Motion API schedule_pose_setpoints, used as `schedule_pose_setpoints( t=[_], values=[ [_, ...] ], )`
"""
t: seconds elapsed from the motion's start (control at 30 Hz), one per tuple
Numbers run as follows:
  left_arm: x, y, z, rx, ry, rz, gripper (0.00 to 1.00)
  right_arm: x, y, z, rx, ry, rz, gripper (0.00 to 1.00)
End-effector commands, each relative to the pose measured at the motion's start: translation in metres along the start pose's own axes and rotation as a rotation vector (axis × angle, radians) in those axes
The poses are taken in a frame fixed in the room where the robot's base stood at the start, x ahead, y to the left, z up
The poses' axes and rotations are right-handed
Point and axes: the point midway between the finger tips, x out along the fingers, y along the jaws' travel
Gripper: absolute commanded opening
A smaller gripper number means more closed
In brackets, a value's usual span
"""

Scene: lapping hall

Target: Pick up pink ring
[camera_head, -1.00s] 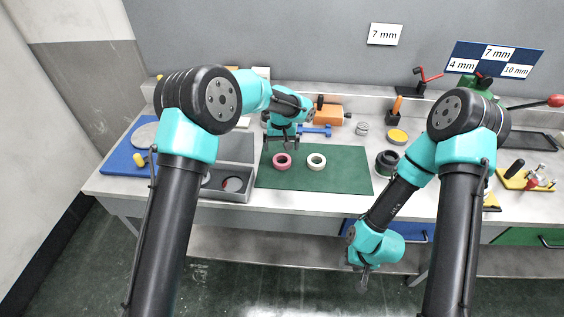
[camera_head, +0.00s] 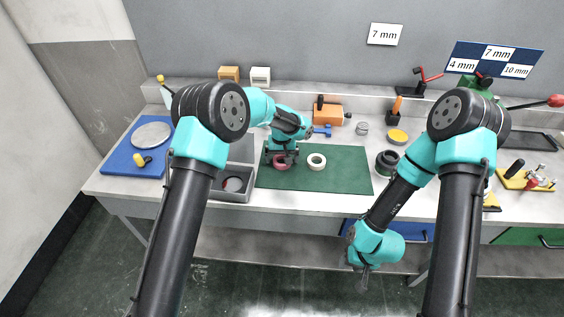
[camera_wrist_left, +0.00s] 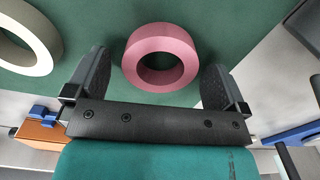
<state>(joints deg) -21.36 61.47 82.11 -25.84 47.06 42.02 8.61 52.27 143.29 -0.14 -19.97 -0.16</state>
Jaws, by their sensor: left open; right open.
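The pink ring (camera_head: 281,165) lies flat on the green mat (camera_head: 340,180), partly hidden by my left gripper in the head view. In the left wrist view the pink ring (camera_wrist_left: 142,48) lies between the two open fingers of my left gripper (camera_wrist_left: 150,75), with a gap at each side. My left gripper (camera_head: 281,158) is low over the ring in the head view. A white ring (camera_head: 317,166) lies to the right on the mat. My right gripper (camera_head: 364,280) hangs in front of the bench, open and away from the mat.
A grey tray (camera_head: 235,193) stands left of the mat, and a blue board with a grey disc (camera_head: 152,136) is further left. An orange block (camera_head: 328,115) and a spring (camera_head: 362,128) stand behind the mat. A dark ring-shaped part (camera_head: 387,162) is at its right.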

Motion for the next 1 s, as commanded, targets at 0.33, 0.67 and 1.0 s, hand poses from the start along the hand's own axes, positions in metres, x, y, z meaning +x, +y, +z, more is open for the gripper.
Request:
schedule_pose_setpoints(
  t=[0.33, 0.67, 1.0],
  values=[
    [0.0040, 0.0001, -0.0001, 0.001, 0.001, 0.000, 1.00, 0.0000, 0.0000, 0.0000, 0.000, 0.000, 0.000, 0.43],
    [0.0038, 0.0001, -0.0001, 0.001, 0.001, 0.000, 0.88, 0.0000, 0.0000, 0.0000, 0.000, 0.000, 0.000, 0.43],
    [0.0038, 0.0001, -0.0001, 0.001, 0.001, 0.000, 0.55, 0.0000, 0.0000, 0.0000, 0.000, 0.000, 0.000, 0.43]
  ],
)
